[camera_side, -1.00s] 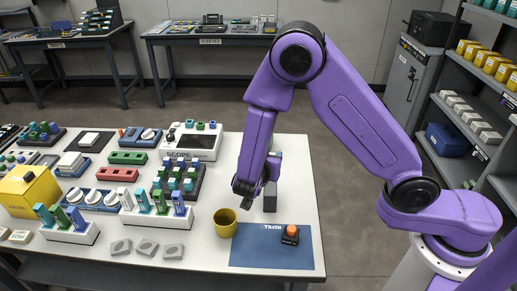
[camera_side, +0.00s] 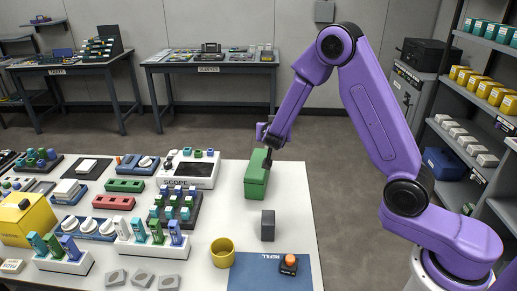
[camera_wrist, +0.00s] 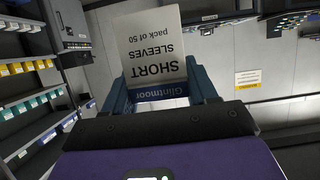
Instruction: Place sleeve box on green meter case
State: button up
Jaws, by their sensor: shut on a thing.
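In the wrist view, the sleeve box (camera_wrist: 156,45) is a pale card box with a dark blue band, labelled "SHORT SLEEVES pack of 50". Its print appears upside down. My gripper (camera_wrist: 161,88) is shut on it, with one blue-grey finger on each side. In the side view, the green meter case (camera_side: 256,180) stands on the white table near its back edge. My gripper (camera_side: 266,139) is just above and behind its top in the picture; I cannot tell whether they touch. The sleeve box cannot be made out in the side view.
A dark grey block (camera_side: 267,225) stands in front of the green case. A yellow cup (camera_side: 222,253) and a blue mat (camera_side: 262,275) with an orange-topped item (camera_side: 289,263) are nearer. A white scope unit (camera_side: 190,169) and several racks fill the left side.

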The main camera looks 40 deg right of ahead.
jog(key=w+f, duration=0.6)
jog(key=w, duration=0.1)
jog(key=shift+d+f, duration=0.3)
jog(key=shift+d, duration=0.05)
jog(key=shift+w+f, duration=0.15)
jog(key=shift+f, duration=0.75)
jog(key=shift+w+f, duration=0.15)
jog(key=shift+f, duration=0.7)
jog(key=shift+f, duration=0.15)
jog(key=o, duration=1.1)
